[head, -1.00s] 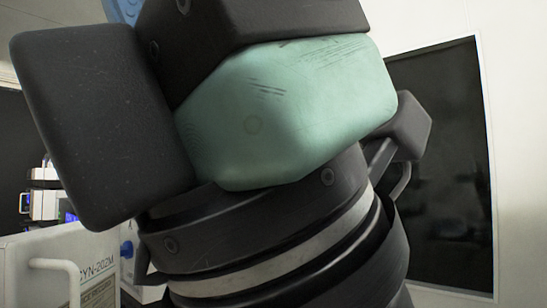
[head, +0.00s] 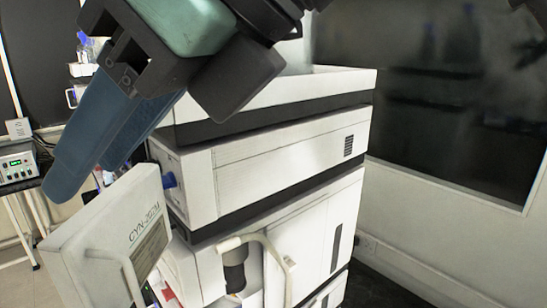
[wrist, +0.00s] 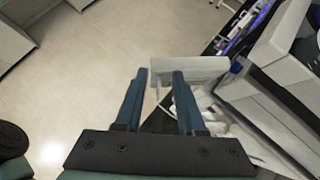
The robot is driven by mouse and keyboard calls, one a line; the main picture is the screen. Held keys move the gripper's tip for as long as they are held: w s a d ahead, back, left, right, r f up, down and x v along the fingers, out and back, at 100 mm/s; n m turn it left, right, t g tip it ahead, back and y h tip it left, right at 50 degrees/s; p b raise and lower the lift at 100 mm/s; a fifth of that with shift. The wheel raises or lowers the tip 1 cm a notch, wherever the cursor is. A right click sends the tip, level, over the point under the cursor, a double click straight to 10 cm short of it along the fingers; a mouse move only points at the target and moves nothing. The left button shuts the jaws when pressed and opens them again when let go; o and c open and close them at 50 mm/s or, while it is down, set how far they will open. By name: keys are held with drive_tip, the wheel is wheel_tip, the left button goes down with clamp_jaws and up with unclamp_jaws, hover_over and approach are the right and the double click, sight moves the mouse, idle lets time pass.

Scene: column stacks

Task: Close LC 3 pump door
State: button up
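The pump door (head: 105,225) is a white panel marked CYN-202M with a pale handle (head: 118,268), in the lower left of the head view. It stands swung out from the white column stack, exposing a recess with a dark cylinder (head: 234,270). My gripper (head: 88,172) has blue fingers pointing down and left, above and in front of the door in the picture. The wrist view shows both fingers (wrist: 160,72) apart with nothing between them. The door's pale edge (wrist: 200,68) shows just beyond the fingertips. I cannot tell whether they touch it.
The white stacked unit (head: 265,165) fills the middle, with a curved pale handle (head: 262,245) on its lower front. A bench instrument (head: 18,165) stands at far left. A dark window (head: 450,90) is at right. Open floor (wrist: 90,70) lies left in the wrist view.

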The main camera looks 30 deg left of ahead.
sight(135, 284)
drive_tip(key=f+h+b, duration=0.1)
drive_tip(key=f+b, duration=0.1)
drive_tip(key=f, duration=0.1)
drive_tip(key=f+t+h+b, duration=0.1)
drive_tip(key=f+h+b, duration=0.1)
drive_tip(key=f+b, duration=0.1)
drive_tip(key=f+h+b, duration=0.1)
drive_tip(key=f+b, duration=0.2)
drive_tip(key=f, duration=0.2)
drive_tip(key=shift+w+a+f+m+h, duration=0.1)
drive_tip(key=shift+w+a+m+h, duration=0.1)
drive_tip(key=shift+a+m+h, duration=0.15)
drive_tip(key=shift+b+x, duration=0.8)
drive_tip(key=shift+x, duration=0.05)
drive_tip(key=shift+a, duration=0.1)
clamp_jaws()
idle(0.5)
